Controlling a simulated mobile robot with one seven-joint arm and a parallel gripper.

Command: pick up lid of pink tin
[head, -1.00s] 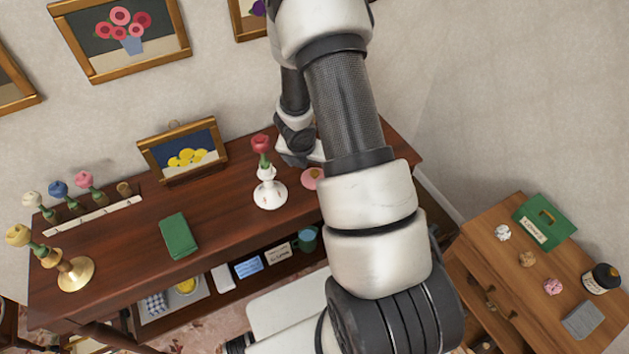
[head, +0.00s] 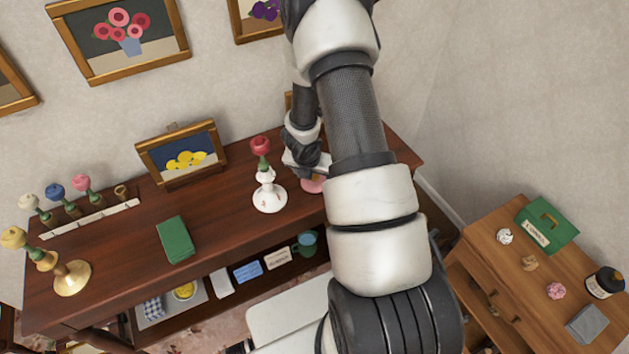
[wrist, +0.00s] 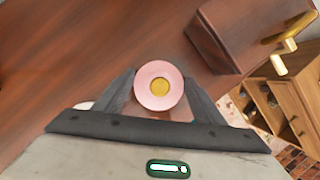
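The pink tin (head: 313,185) stands on the dark wood sideboard near its right end, partly hidden behind my arm and gripper in the head view. In the wrist view its round pink lid (wrist: 145,98) is seen from above, with a yellow-gold centre. My gripper (wrist: 160,75) is over the tin, its two dark fingers spread to either side of the lid. The fingertips look close to the lid's rim; I cannot tell whether they touch it. The body of the tin below the lid is hidden.
A white candlestick (head: 269,195) holding a red flower stands just left of the tin. A green book (head: 176,239) lies farther left on the sideboard (head: 120,262). A lower wooden cabinet (head: 488,232) with small items stands at right. A brown box-like piece (wrist: 235,35) shows in the wrist view.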

